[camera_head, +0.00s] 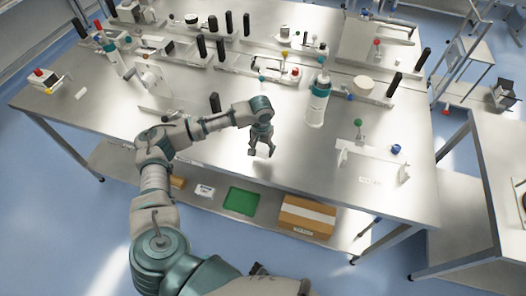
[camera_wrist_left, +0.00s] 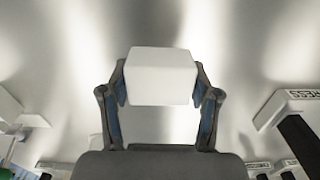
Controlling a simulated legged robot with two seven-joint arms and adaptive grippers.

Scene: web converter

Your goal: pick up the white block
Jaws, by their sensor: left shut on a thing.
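The white block (camera_wrist_left: 160,78) sits between the two blue-padded fingers of my left gripper (camera_wrist_left: 160,100) in the left wrist view, with the pads against its left and right sides. In the head view my left gripper (camera_head: 262,150) points down over the front middle part of the metal table (camera_head: 220,140), shut on the block. I cannot clearly make out the block in the head view. Its height above the table is hard to tell. My right gripper is not in view.
A white and teal bottle (camera_head: 317,104) stands to the right of the gripper. A white bracket-like part (camera_head: 372,168) and a small blue item (camera_head: 396,149) lie farther right. Black cylinders (camera_head: 202,46) stand at the back. A cardboard box (camera_head: 306,217) sits on the lower shelf.

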